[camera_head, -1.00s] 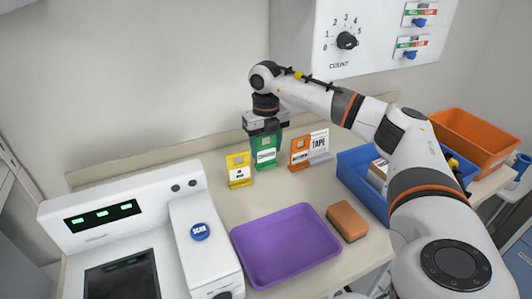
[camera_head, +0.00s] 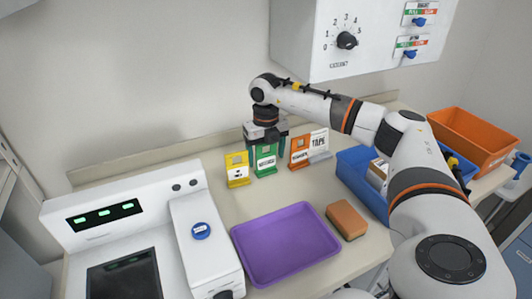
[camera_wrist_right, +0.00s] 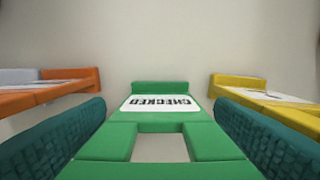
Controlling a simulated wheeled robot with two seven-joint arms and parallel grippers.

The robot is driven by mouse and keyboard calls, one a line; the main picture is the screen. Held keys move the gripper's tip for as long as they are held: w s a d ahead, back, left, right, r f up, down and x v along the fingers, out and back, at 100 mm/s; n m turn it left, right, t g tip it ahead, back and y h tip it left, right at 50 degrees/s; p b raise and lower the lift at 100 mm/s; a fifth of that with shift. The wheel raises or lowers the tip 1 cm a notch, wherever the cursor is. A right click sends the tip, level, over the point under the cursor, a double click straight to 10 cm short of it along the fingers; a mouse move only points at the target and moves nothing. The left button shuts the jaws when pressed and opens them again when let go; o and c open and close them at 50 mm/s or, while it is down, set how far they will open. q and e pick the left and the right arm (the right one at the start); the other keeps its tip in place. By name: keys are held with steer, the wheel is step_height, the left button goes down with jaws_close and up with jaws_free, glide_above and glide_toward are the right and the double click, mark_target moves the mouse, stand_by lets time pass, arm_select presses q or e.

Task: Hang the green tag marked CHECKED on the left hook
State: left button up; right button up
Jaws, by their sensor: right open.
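The green tag marked CHECKED (camera_head: 265,162) stands upright on the counter between a yellow tag (camera_head: 237,171) and an orange tag (camera_head: 300,153). My right gripper (camera_head: 266,152) points down over it, fingers at its two sides. In the right wrist view the green tag (camera_wrist_right: 160,122) lies between the two open finger pads, with a square opening through its near part. A gap shows between the tag's upper part and each pad; contact lower down is unclear. I cannot make out a left hook in these views. My left gripper is not in view.
A purple tray (camera_head: 285,245) and a sponge (camera_head: 346,220) lie in front. A white scanner machine (camera_head: 125,225) stands at left. A TAPE card (camera_head: 320,143), a blue bin (camera_head: 357,172) and an orange bin (camera_head: 473,138) are at right. A dial panel (camera_head: 375,50) hangs above.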

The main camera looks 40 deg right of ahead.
steer(key=shift+f+b, duration=0.1)
steer(key=shift+b, duration=0.35)
steer(key=r, duration=1.2)
steer(key=shift+s+r+b, duration=0.15)
steer(key=shift+s+b, duration=0.05)
steer(key=shift+b, duration=0.2)
